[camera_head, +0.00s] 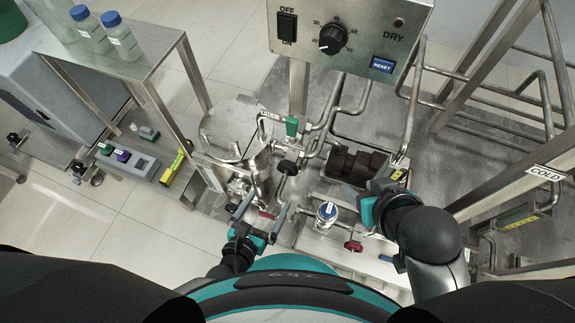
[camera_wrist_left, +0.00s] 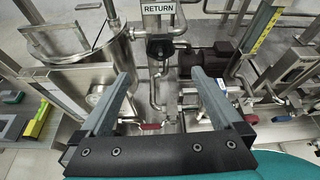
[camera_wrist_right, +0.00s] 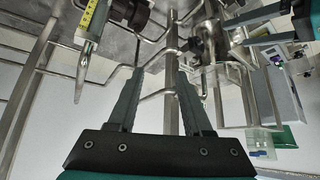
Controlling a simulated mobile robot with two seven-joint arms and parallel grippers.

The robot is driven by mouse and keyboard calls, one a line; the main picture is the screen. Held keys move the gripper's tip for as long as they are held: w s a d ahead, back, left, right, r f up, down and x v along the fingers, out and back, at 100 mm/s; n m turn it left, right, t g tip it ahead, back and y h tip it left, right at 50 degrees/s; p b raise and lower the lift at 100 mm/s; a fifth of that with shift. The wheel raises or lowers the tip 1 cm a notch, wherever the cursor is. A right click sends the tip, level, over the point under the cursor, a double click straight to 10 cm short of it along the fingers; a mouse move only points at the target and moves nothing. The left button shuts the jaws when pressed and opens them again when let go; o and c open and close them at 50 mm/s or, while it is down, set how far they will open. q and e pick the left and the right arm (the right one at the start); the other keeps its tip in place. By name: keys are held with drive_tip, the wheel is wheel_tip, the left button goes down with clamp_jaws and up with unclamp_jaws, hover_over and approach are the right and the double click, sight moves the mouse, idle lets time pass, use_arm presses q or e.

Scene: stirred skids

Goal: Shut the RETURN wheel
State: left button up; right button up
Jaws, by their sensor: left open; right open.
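The RETURN wheel (camera_wrist_left: 159,47) is a small black handwheel on a steel pipe, just below the RETURN label (camera_wrist_left: 163,7) in the left wrist view. In the head view a black wheel (camera_head: 287,167) shows near the middle of the pipework. My left gripper (camera_head: 264,208) is open and empty, its fingers pointing toward the wheel but short of it. In the left wrist view the wheel lies beyond and between the fingertips (camera_wrist_left: 161,75). My right gripper (camera_wrist_right: 158,75) is open and empty, to the right of the wheel among pipes. Whether the valve is open cannot be told.
A steel vessel (camera_head: 232,130) stands left of the wheel. A green handle (camera_head: 291,126) is above it. A dark motor (camera_head: 356,163), a blue-topped fitting (camera_head: 327,211) and a red handle (camera_head: 353,246) lie to the right. A control panel (camera_head: 348,35) overhangs the back.

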use_arm(q)
drive_tip(key=b, duration=0.2)
approach(286, 172)
drive_tip(key=w, duration=0.2)
drive_tip(key=shift+w+d+f, duration=0.65)
drive_tip(key=shift+w+f, duration=0.2)
drive_tip(key=shift+w, duration=0.05)
drive_tip(key=shift+b+x, duration=0.9)
drive_tip(key=shift+x, duration=0.75)
drive_tip(key=shift+b+x, duration=0.4)
drive_tip(key=shift+x, duration=0.5)
drive_tip(key=shift+w+d+f, duration=0.2)
drive_tip(key=shift+w+d, duration=0.1)
drive_tip(key=shift+w, duration=0.3)
use_arm(e)
drive_tip(key=w+a+r+t+y, duration=0.2)
drive_tip(key=a+r+t+y, duration=0.1)
drive_tip(key=a+t, duration=0.5)
drive_tip(key=shift+a+m+t+y, duration=0.15)
drive_tip(key=shift+m+t+y, duration=0.15)
drive_tip(key=shift+t+y, duration=0.35)
drive_tip(key=shift+r, duration=0.15)
use_arm(q)
drive_tip(key=c, duration=1.3)
